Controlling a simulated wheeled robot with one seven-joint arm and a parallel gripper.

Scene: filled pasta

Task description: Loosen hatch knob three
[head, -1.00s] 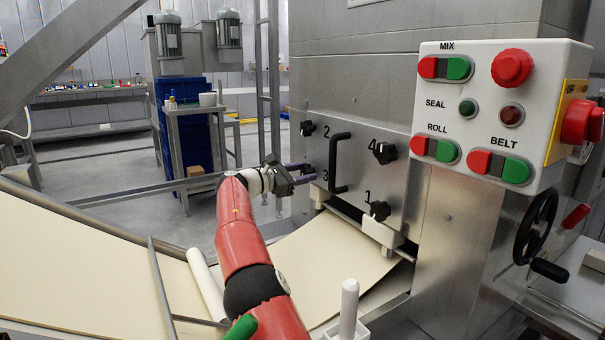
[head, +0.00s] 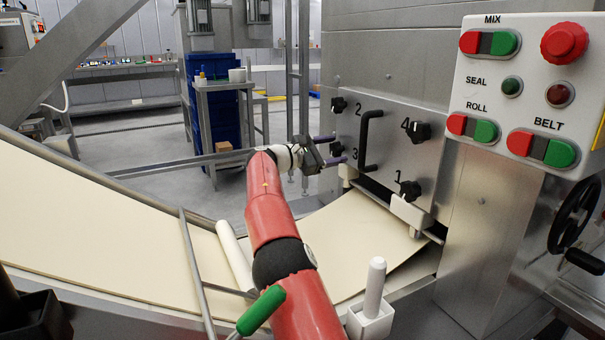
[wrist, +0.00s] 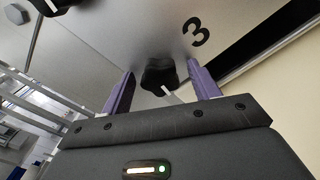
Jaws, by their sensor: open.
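The hatch is a grey metal plate (head: 392,168) on the machine's side with black knobs and a black handle (head: 368,140). Knob three (wrist: 160,73) is a black lobed knob beside the printed 3 in the wrist view. My gripper (wrist: 161,70) is open, with one purple finger on each side of knob three. I cannot tell whether the fingers touch it.
Knob two (head: 339,104) is above, knob four (head: 420,132) and knob one (head: 411,190) to the right. A dough sheet (head: 350,235) runs beneath the hatch. A control box (head: 535,90) juts out at right. A white post (head: 375,285) and green-handled lever (head: 261,311) stand in front.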

